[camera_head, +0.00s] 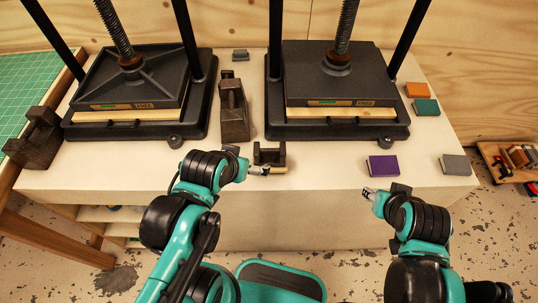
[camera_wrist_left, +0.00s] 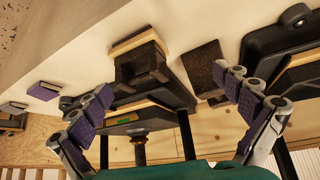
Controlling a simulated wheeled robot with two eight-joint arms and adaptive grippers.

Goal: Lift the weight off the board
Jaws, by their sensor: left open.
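A dark metal weight (camera_head: 270,155) with raised ends sits near the table's front edge, in front of the gap between two presses. Beneath it a pale wooden board (camera_head: 279,169) shows as a thin strip. In the left wrist view the weight (camera_wrist_left: 140,66) lies against the board (camera_wrist_left: 136,42), between my spread fingers in the picture. My left gripper (camera_head: 258,170) is open and empty at the front of the weight and partly covers it. Its purple-padded fingers show in the wrist view (camera_wrist_left: 170,85); contact cannot be told. My right gripper (camera_head: 369,191) is off to the right, its fingers too small to read.
A left press (camera_head: 195,125) and a right press (camera_head: 400,130) stand behind. Another dark weight (camera_head: 232,115) stands between them, and one (camera_head: 35,140) is at the left edge. A purple block (camera_head: 382,166) and grey block (camera_head: 456,164) lie right.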

